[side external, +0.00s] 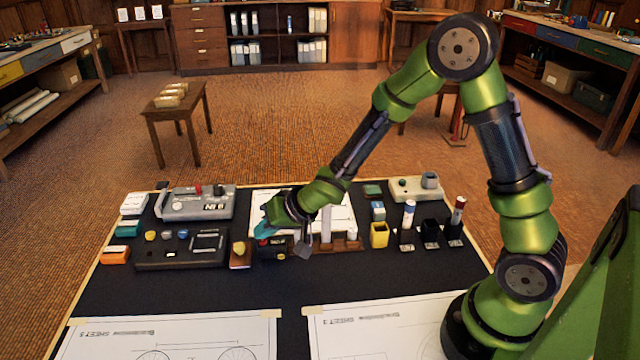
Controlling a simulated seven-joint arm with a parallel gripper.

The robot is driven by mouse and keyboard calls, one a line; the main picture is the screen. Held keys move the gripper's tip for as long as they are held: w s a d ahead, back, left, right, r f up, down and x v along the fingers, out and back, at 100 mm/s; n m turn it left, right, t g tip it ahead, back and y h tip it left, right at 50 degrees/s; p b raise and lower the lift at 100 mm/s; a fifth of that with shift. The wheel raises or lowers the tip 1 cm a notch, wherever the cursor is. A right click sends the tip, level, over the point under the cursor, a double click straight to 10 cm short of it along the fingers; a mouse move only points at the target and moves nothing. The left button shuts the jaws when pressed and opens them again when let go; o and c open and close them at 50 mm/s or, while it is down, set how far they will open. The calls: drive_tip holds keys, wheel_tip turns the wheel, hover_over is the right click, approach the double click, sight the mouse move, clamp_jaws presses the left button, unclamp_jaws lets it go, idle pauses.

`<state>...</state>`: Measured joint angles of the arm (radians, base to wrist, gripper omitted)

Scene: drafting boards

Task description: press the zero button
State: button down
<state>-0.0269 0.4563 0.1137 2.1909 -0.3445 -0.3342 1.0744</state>
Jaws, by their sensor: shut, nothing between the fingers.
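My gripper (266,231) is at the end of my green arm, low over the middle of the dark board (260,300), pointing down and left. Its teal fingers are shut with nothing between them. They are just above a small black box (274,252) that has a red spot on it; I cannot tell whether they touch it. My gripper hides part of the box's top. No label reading zero is legible, so I cannot tell which control is the zero button. A grey device (197,204) with a red part stands at the back left.
A black panel (180,250) with several knobs lies left of my gripper. A brown rack (341,245) with white upright pieces stands close on its right. A yellow cup (379,236) and dark holders (431,235) are farther right. The board's front middle is clear above the paper sheets (170,338).

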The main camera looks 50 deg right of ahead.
sight(267, 243)
idle(0.4)
drive_tip(key=shift+r, duration=0.75)
drive_tip(key=shift+r, duration=0.1)
drive_tip(key=shift+r, duration=2.45)
drive_tip(key=shift+f, duration=0.1)
